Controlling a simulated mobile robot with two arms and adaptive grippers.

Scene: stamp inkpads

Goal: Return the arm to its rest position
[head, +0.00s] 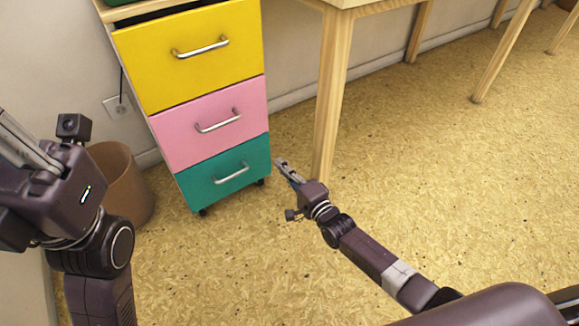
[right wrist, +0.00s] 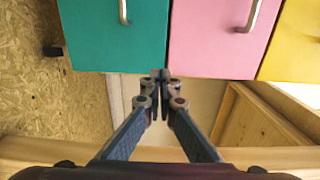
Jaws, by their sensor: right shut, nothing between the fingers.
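My right arm reaches in from the lower right corner. The drawer cabinet has a yellow drawer (head: 180,65), a pink drawer (head: 190,135) and a teal drawer (head: 205,190), all closed.
A wooden table leg (head: 330,100) stands just beyond and right of my right gripper. A brown waste bin (head: 125,185) stands left of the cabinet, partly behind my left arm. The speckled yellow floor (head: 450,170) to the right is clear.

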